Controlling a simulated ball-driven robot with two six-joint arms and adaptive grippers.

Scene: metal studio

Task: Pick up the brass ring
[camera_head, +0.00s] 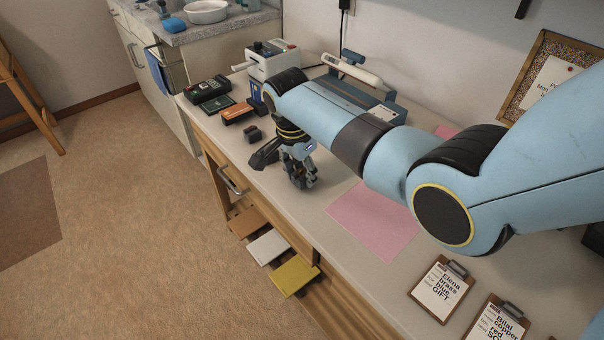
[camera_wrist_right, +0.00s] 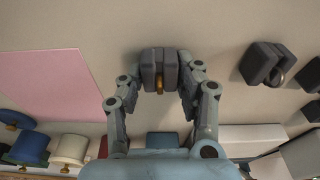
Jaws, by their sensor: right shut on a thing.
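The brass ring (camera_wrist_right: 161,84) shows as a small gold edge between dark blocks at the fingertips in the right wrist view. My right gripper (camera_wrist_right: 159,72) is shut on it. I cannot tell how much of the dark shape is finger pads and how much is a holder. In the head view my right gripper (camera_head: 302,182) points down low over the worktop, and the ring is hidden there. A dark block with a silver-coloured ring (camera_wrist_right: 277,76) stands apart to the right in the wrist view. My left gripper is not in view.
A pink sheet (camera_head: 372,220) lies right of the gripper on the worktop (camera_head: 335,190). A dark block (camera_head: 253,134), small boxes (camera_head: 238,112) and a white machine (camera_head: 270,62) stand toward the far end. Clipboards (camera_head: 440,290) lie near. Spools (camera_wrist_right: 70,148) show in the wrist view.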

